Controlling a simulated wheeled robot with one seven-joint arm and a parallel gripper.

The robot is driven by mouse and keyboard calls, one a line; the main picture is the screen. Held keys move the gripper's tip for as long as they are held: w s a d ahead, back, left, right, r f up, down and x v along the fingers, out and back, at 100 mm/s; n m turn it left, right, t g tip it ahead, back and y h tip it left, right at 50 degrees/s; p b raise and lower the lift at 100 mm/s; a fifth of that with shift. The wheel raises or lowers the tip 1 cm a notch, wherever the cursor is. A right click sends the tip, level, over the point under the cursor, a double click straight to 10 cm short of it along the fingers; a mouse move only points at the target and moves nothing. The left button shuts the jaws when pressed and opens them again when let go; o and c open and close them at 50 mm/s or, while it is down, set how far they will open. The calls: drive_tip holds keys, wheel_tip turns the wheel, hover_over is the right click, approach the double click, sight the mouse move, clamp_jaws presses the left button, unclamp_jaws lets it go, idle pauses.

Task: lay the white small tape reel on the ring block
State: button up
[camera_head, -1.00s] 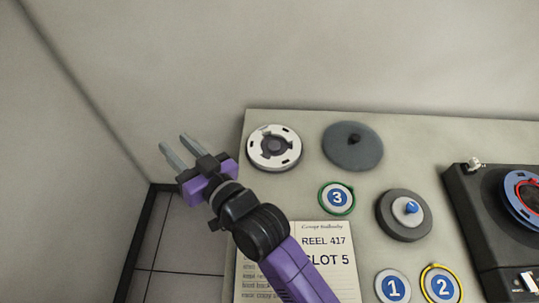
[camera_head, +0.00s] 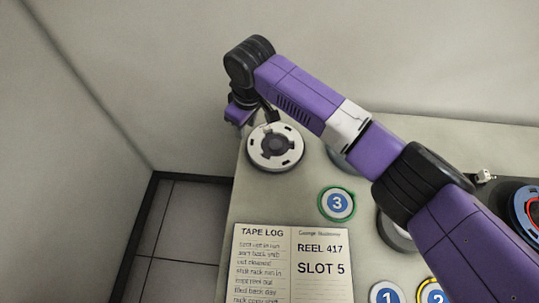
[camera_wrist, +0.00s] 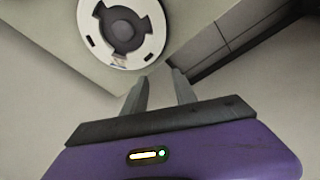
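The white small tape reel (camera_head: 276,147), a white disc with a dark centre, lies flat on the table's far left corner. It also shows at the top of the wrist view (camera_wrist: 122,30), beyond my fingertips. My gripper (camera_wrist: 158,73) is open and empty, its two fingers apart and not touching the reel. In the head view my gripper (camera_head: 240,112) is just left of and above the reel, its fingers mostly hidden. I cannot tell for sure which thing is the ring block; a thick dark grey round piece (camera_head: 394,238) stands right of centre, largely behind my arm.
A grey disc (camera_head: 341,160) is mostly hidden behind my arm. Numbered round pieces, 3 (camera_head: 337,203), 1 (camera_head: 387,294) and 2 (camera_head: 432,292), lie on the table (camera_head: 254,204). A tape log sheet (camera_head: 290,262) lies in front, and a black machine (camera_head: 514,203) stands at right.

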drive_tip(key=g+h, duration=0.1)
drive_tip(key=g, duration=0.1)
approach(261, 161)
wheel_tip(261, 161, down, 5)
drive_tip(key=b, duration=0.5)
drive_tip(key=shift+f+b, duration=0.15)
drive_tip(key=shift+b, duration=0.25)
drive_tip(key=shift+a+f+b, duration=0.1)
drive_tip(key=shift+f+b, duration=0.2)
drive_tip(key=shift+f, duration=1.1)
clamp_jaws()
drive_tip(key=shift+r, duration=0.15)
drive_tip(key=shift+r+p, duration=2.95)
drive_tip(key=shift+p, duration=0.05)
